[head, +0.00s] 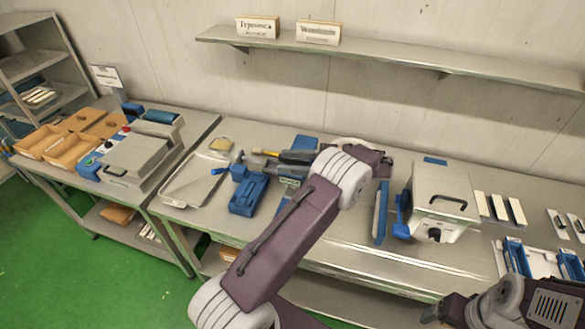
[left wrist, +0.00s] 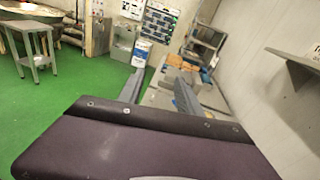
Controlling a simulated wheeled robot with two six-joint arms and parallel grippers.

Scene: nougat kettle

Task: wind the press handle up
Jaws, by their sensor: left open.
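I cannot tell for sure which part is the press handle. A grey metal box (head: 440,198) on the right part of the bench has a black top handle, a blue side part (head: 402,216) and a dark front knob. Left of centre, a blue device (head: 248,192) has a thin blue handle (head: 220,171) pointing left. My left gripper (head: 374,158) is over the back of the bench, between them, partly hidden by my wrist. Its two grey fingers (left wrist: 160,80) are apart and empty in the left wrist view. My right gripper (head: 436,312) is low at the bottom right; its jaw opening is unclear.
A lidded grey machine (head: 140,158) and wooden trays (head: 72,150) stand on the left table. A metal tray (head: 190,186), tools (head: 285,155) and a blue bar (head: 381,212) lie on the bench. A wall shelf (head: 390,63) runs above. White strips lie at the right.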

